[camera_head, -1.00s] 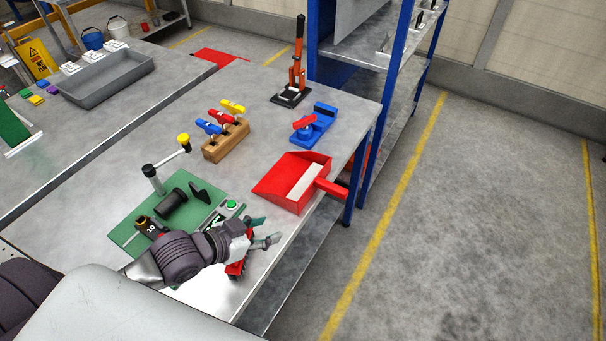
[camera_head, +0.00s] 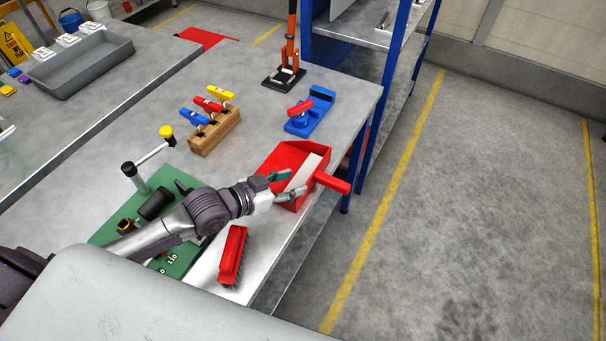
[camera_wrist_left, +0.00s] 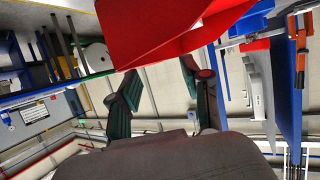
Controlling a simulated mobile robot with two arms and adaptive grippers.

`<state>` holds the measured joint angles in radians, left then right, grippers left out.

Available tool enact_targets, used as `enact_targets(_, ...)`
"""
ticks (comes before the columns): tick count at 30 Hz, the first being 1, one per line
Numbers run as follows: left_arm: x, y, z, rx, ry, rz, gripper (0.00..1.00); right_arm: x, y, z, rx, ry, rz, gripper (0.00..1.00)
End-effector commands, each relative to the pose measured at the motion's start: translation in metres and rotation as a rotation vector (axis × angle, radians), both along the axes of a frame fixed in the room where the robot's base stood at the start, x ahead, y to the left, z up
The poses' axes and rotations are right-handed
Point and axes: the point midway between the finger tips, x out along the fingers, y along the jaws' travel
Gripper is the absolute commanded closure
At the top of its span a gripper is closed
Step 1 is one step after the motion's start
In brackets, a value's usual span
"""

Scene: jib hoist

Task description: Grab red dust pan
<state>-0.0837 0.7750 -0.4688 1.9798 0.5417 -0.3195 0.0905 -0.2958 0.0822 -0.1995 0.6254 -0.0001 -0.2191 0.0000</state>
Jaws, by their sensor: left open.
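The red dust pan (camera_head: 287,157) lies on the right part of the grey workbench, near its edge. Its red handle (camera_head: 332,182) points right and sticks out past the bench edge. My left gripper (camera_head: 282,186) is open at the near side of the pan, its fingers overlapping the pan in the head view. I cannot tell whether they touch it. In the left wrist view the red pan (camera_wrist_left: 165,30) fills the top middle, beyond the open fingers (camera_wrist_left: 165,92). No part of my right gripper shows.
A red brush (camera_head: 233,255) lies on the bench nearer me. A green board (camera_head: 150,205) with a crank is left of it. A wooden block with coloured keys (camera_head: 214,132), a blue-red clamp (camera_head: 309,112) and an orange-handled press (camera_head: 287,75) stand behind. Blue shelving (camera_head: 395,70) stands at the right.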

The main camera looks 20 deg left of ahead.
Motion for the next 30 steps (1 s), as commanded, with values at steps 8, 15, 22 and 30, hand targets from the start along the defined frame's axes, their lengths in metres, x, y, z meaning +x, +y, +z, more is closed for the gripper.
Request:
enact_targets(8, 0.028, -0.025, -0.01, -0.002, -0.001, 0.002, 0.52, 0.006, 0.009, 0.014, 0.011, -0.008, -0.004, 0.61)
enact_targets(15, 0.036, -0.031, -0.017, 0.0, 0.0, 0.0, 0.52, -0.013, 0.004, 0.014, 0.004, 0.02, -0.003, 0.61)
enact_targets(22, 0.036, -0.031, -0.017, 0.0, 0.0, 0.0, 0.69, -0.013, -0.001, 0.014, -0.002, 0.02, 0.0, 0.61)
enact_targets(30, 0.036, -0.031, -0.017, 0.001, 0.001, 0.0, 1.0, -0.006, -0.001, 0.014, -0.001, 0.01, 0.0, 0.61)
